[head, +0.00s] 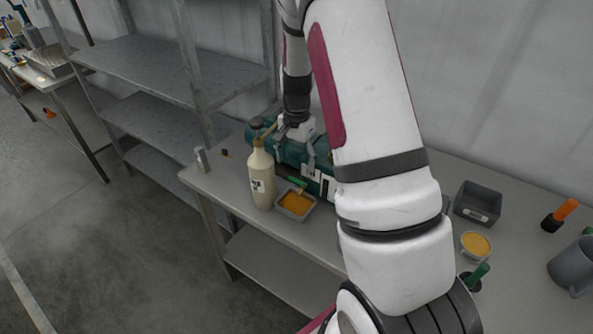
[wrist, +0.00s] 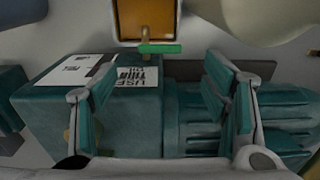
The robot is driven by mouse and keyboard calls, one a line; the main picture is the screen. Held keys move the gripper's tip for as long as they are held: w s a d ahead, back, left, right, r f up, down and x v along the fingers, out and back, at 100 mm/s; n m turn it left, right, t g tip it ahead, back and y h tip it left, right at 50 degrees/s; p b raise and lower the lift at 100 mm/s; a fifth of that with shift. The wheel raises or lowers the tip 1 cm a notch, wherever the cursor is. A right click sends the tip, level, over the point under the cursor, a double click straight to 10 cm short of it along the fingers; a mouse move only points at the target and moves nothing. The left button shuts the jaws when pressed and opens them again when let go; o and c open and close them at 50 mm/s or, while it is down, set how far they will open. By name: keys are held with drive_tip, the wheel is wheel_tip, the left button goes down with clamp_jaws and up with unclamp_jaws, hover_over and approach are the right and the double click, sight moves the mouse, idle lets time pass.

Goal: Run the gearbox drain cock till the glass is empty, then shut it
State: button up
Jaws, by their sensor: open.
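The teal gearbox (head: 318,180) lies on the bench, partly hidden behind my arm. In the wrist view its body (wrist: 60,115) fills the lower half and carries white labels. The drain cock's green handle (wrist: 160,48) lies crosswise at the gearbox's edge; it also shows in the head view (head: 297,186). A grey tray (head: 280,208) with orange liquid sits in front of the gearbox, below the cock. My gripper (wrist: 158,75) is open and empty over the gearbox, its fingers on either side short of the handle. I cannot make out the sight glass.
A cream bottle (head: 261,178) stands left of the tray, close to the cock. Right of my arm are a grey bin (head: 478,203), a tub of yellow stuff (head: 476,245), a green-handled item (head: 480,272), an orange-handled tool (head: 562,213) and a grey mug (head: 572,268).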

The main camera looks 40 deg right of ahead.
wheel_tip(320, 180, up, 6)
drive_tip(key=shift+f, duration=0.1)
drive_tip(key=shift+s, duration=0.15)
idle(0.4)
drive_tip(key=s+a+r+p, duration=0.2)
drive_tip(key=s+p, duration=0.2)
drive_tip(key=s, duration=0.1)
drive_tip(key=shift+s, duration=0.2)
idle(0.5)
idle(0.4)
